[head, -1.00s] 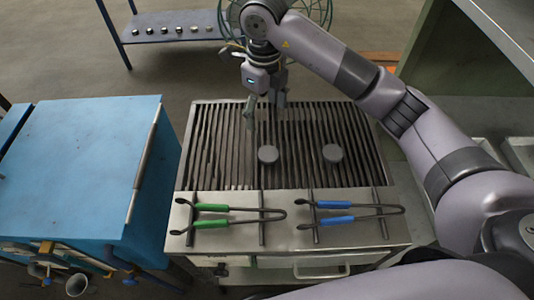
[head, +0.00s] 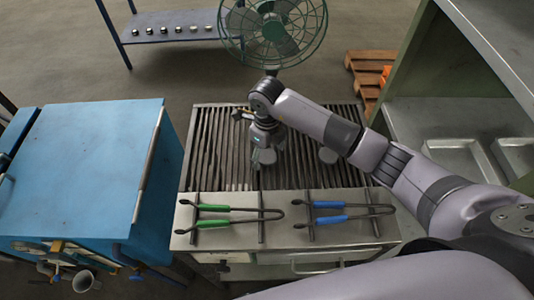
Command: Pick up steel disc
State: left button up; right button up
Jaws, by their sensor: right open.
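Two dark grey steel discs lie on the slatted grate of the metal table. The right disc (head: 328,155) shows beside my right forearm. The left disc (head: 267,157) is mostly hidden by my right gripper (head: 265,162). The right gripper is open and points down over the left disc, with its fingers low, close to the grate. I cannot tell whether the fingers touch the disc. My left gripper is not in view.
Green-handled tongs (head: 228,215) and blue-handled tongs (head: 335,211) lie on racks along the table's front. A blue cabinet (head: 80,170) stands on the left. A green fan (head: 273,30) stands behind the grate. Metal trays (head: 460,158) sit on the right shelf.

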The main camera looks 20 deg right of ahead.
jog(key=shift+f, duration=0.3)
jog(key=shift+c, duration=0.4)
jog(key=shift+r, duration=0.1)
jog(key=c, duration=1.5)
